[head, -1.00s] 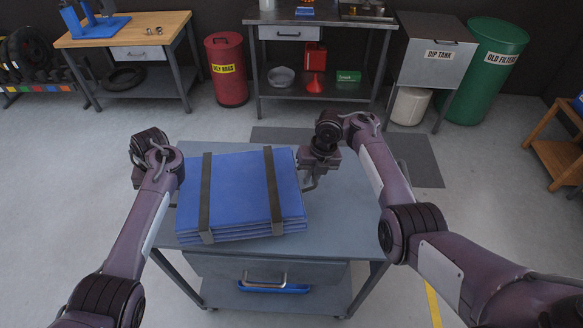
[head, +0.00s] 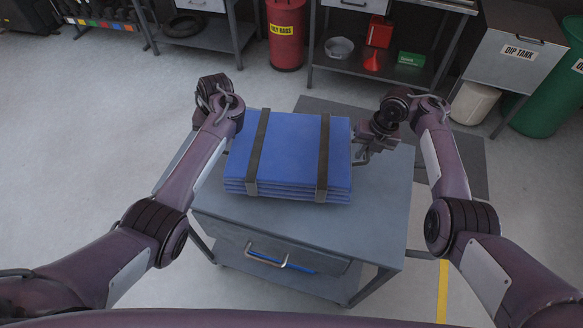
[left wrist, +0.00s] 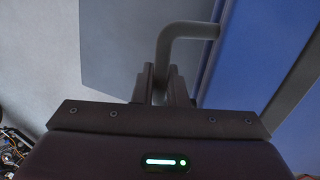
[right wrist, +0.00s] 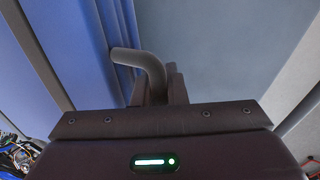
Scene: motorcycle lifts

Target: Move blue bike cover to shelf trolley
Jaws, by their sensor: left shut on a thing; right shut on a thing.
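The blue bike cover (head: 290,150) is a flat folded stack with two dark grey straps and a bent grey handle at each side. It is level, over the left back part of a grey table with a drawer and lower shelf (head: 385,215). I cannot tell whether it touches the top. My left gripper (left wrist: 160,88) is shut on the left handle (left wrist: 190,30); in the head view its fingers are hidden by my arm. My right gripper (head: 361,157) is shut on the right handle, also seen in the right wrist view (right wrist: 140,58). No other trolley is identifiable.
The table's right side is bare. A grey mat (head: 460,165) lies behind it. Along the back stand a red bin (head: 286,40), a workbench (head: 345,80) and a dip tank (head: 515,55). Open floor lies to the left, with a yellow line (head: 442,290) at the right front.

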